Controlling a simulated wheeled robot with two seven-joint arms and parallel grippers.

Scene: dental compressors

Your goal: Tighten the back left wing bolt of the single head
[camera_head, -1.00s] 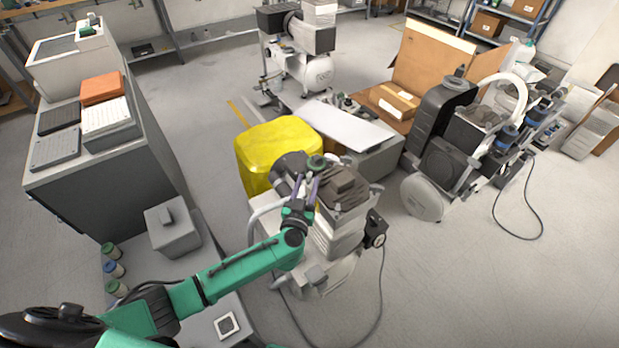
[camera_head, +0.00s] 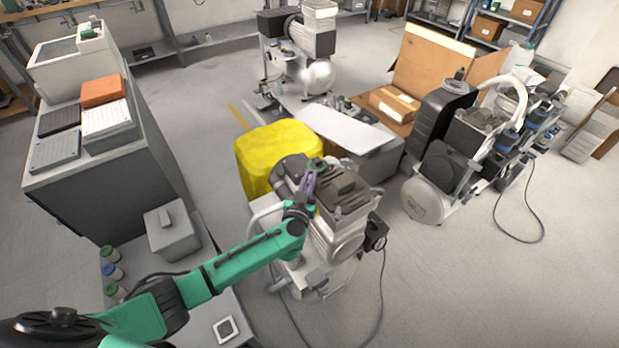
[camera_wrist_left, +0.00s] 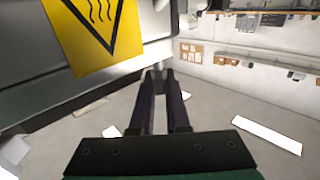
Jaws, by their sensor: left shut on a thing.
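The single head compressor (camera_head: 343,238) stands on the floor, its pale body and dark finned top in the middle of the head view. My left gripper (camera_head: 312,172) reaches to the left side of its top. In the left wrist view, the two dark fingers (camera_wrist_left: 160,72) close on a small grey piece at their tips. It looks like the wing bolt (camera_wrist_left: 156,67), but it is mostly hidden by the fingers. A grey surface of the machine with a yellow warning label (camera_wrist_left: 97,32) is close on the left of that view. My right gripper does not show.
A yellow bin (camera_head: 262,150) stands right behind the compressor. A grey cabinet (camera_head: 100,180) is at the left, and another compressor (camera_head: 440,165) stands at the right. A cable runs on the floor beside the single head. Floor is clear at the front right.

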